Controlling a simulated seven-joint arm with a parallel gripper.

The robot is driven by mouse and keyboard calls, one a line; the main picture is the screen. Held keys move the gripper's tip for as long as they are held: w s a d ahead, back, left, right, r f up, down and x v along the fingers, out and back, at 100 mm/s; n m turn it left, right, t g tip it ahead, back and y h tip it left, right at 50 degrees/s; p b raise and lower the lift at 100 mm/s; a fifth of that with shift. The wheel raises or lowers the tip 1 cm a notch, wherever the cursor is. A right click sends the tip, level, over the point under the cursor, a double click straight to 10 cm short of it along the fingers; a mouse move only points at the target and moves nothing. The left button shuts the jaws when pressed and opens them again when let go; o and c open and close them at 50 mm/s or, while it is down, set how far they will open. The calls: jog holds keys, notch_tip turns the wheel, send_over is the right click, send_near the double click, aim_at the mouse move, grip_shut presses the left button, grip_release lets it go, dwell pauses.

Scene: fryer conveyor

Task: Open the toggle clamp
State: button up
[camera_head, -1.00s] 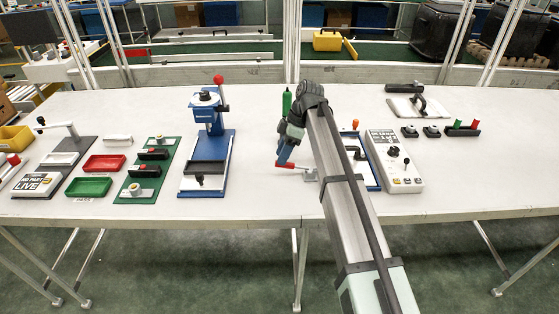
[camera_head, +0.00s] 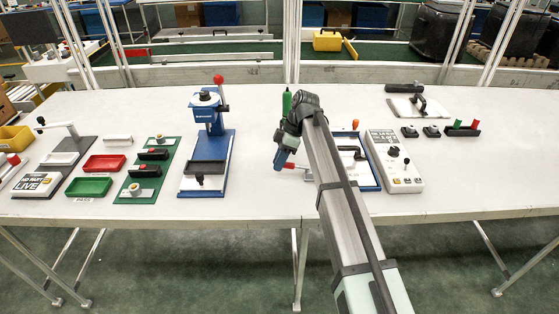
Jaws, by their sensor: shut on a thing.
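The toggle clamp's red handle (camera_head: 289,166) shows just right of my gripper's fingertips, low over the table. Part of the handle is covered by the fingers. The clamp's metal body, at the handle's right end, is mostly hidden behind my arm. My gripper (camera_head: 280,160) points down and is shut on the red handle. The handle lies roughly level in this view; its exact tilt is too small to tell.
A green upright bottle-like object (camera_head: 286,102) stands behind my gripper. A blue-edged board (camera_head: 372,165) and a white control box (camera_head: 396,163) are to the right. A blue press (camera_head: 208,120) stands to the left. White table is bare between press and gripper.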

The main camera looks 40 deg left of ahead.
grip_shut()
jog(key=shift+w+d+r+g+y, duration=0.2)
jog(key=shift+r+g+y, duration=0.15)
jog(key=shift+r+g, duration=0.1)
jog(key=shift+w+d+r+g+y, duration=0.25)
jog(key=shift+r+g+y, duration=0.1)
jog(key=shift+r+y, duration=0.1)
jog(key=shift+w+d+r+g+y, duration=0.2)
jog(key=shift+r+g+y, duration=0.1)
jog(key=shift+r+g, duration=0.15)
jog(key=shift+w+d+r+n+g+y, duration=0.15)
jog(key=shift+w+d+r+g+y, duration=0.15)
jog(key=shift+r+g+y, duration=0.2)
jog(key=shift+w+d+r+n+g+y, duration=0.15)
jog(key=shift+w+d+r+g+y, duration=0.15)
jog(key=shift+g+y, duration=0.25)
jog(key=shift+w+d+r+g+y, duration=0.65)
jog(key=shift+g, duration=0.25)
jog(key=shift+w+d+r+n+g+y, duration=0.25)
jog(key=shift+w+d+g+y, duration=0.25)
jog(key=shift+g, duration=0.15)
jog(key=shift+w+d+r+n+g+y, duration=0.25)
jog(key=shift+w+d+g+y, duration=0.25)
jog(key=shift+g, duration=0.15)
